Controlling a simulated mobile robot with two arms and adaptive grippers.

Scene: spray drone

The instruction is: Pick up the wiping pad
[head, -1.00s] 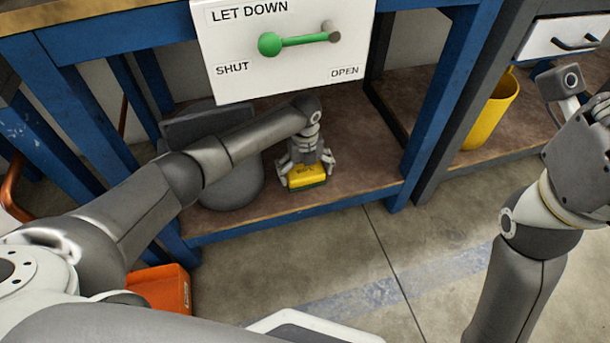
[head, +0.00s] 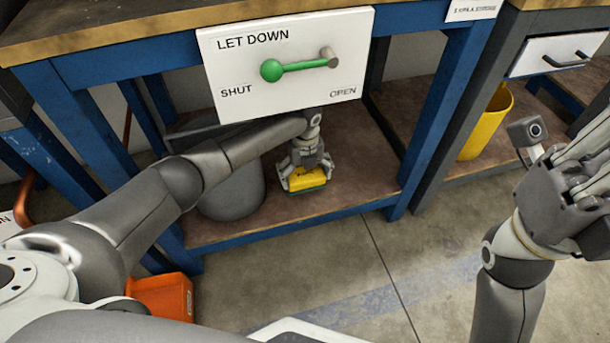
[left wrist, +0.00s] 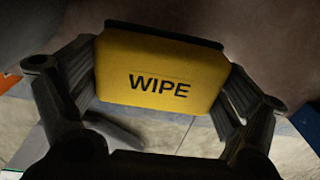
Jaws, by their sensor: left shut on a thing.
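The wiping pad is a yellow block with a dark green underside (head: 307,182), over the lower shelf (head: 345,190) of the blue workbench. In the left wrist view the yellow pad (left wrist: 160,85) shows the word WIPE and sits between both fingers. My left gripper (head: 306,172) is shut on the pad, with a finger at each side. I cannot tell whether the pad touches the shelf or is slightly above it. My right gripper (head: 590,180) is at the right edge, away from the pad, partly cut off; its fingertips are not clear.
A grey rounded container (head: 232,190) stands left of the pad. A white LET DOWN panel with a green lever (head: 290,68) hangs above my left forearm. A blue bench leg (head: 432,120) is to the right.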

